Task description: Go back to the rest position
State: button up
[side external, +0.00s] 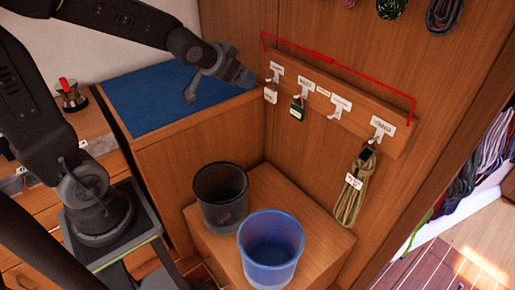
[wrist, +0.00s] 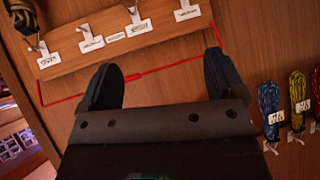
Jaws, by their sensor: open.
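My gripper (side external: 240,78) is in front of the wooden wall, near the left end of the hook board (side external: 345,118), above the blue-topped cabinet. In the wrist view my gripper (wrist: 163,75) has its two dark fingers spread wide, with only bare wood and the red cord (wrist: 150,72) behind the gap. I cannot tell from the pictures whether a finger touches the cord. A tan coiled line (side external: 354,190) hangs from the right hook, marked VANG, and part of it shows at the wrist view's upper left (wrist: 24,18).
A black bucket (side external: 221,195) and a blue bucket (side external: 271,248) stand on the wooden box below. The blue mat (side external: 150,103) is clear apart from my arm above it. More coiled lines, blue (wrist: 269,105), yellow (wrist: 298,95) and red, hang along the wall.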

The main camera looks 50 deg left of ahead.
jog(key=s+d+r+g+h, duration=0.1)
jog(key=s+d+g, duration=0.1)
jog(key=s+d, duration=0.3)
jog(key=s+d+r+m+g+h, duration=0.1)
jog(key=s+d, duration=0.5)
jog(key=s, duration=0.8)
jog(key=shift+s+g+h, duration=0.2)
jog(key=shift+g+h, duration=0.3)
jog(key=shift+g, duration=0.2)
